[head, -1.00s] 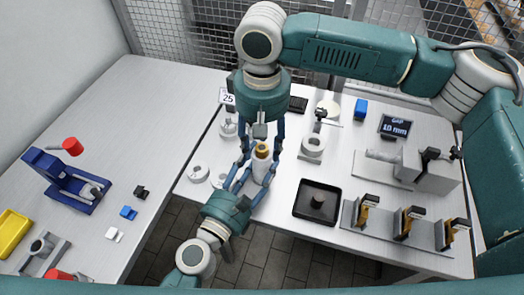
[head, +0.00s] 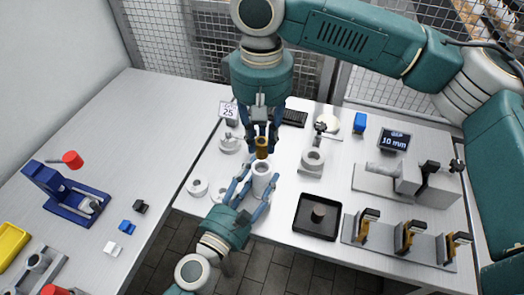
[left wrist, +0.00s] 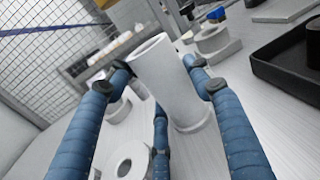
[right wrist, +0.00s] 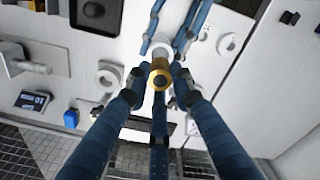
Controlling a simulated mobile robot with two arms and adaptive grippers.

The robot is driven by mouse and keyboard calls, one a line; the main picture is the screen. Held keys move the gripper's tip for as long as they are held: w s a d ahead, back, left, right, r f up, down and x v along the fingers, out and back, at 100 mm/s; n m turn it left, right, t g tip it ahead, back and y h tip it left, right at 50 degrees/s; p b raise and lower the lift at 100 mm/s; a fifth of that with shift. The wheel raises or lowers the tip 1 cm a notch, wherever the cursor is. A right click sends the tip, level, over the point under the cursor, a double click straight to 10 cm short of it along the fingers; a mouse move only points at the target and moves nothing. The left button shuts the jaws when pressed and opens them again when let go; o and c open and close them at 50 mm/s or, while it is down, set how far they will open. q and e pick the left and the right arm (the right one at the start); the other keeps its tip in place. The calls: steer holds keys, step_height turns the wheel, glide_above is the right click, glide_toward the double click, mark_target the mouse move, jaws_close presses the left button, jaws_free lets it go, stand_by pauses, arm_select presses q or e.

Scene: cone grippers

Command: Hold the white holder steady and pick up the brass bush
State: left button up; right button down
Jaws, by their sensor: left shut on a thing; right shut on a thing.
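The white holder (head: 262,181) is an upright white cylinder on a wider foot, with an open bore at its top. It fills the middle of the left wrist view (left wrist: 165,85). My left gripper (head: 257,190) is shut on the holder, its blue fingers around the sides. The brass bush (head: 262,148) is a gold-coloured sleeve above the holder's top. In the right wrist view its round end and hole show (right wrist: 160,79). My right gripper (head: 263,138) is shut on the bush from above. The bush appears clear of the holder.
A black tray (head: 300,226) with a dark cylinder stands right of the holder. White rings (head: 197,187) lie to the left. A grey stand with a ring (head: 312,160) is close on the right. A rack with several clamps (head: 352,228) is at the front right.

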mark_target(262, 141)
steer(key=shift+r, duration=1.55)
arm_select(q)
steer(key=o, duration=1.2)
steer(key=shift+o, duration=0.2)
steer(key=shift+s, duration=0.1)
steer(key=shift+s+a+f, duration=0.15)
steer(key=shift+s+a, duration=0.15)
steer(key=shift+s, duration=0.2)
steer(key=v, duration=1)
steer(key=shift+s+a, duration=0.15)
steer(key=shift+s, duration=0.15)
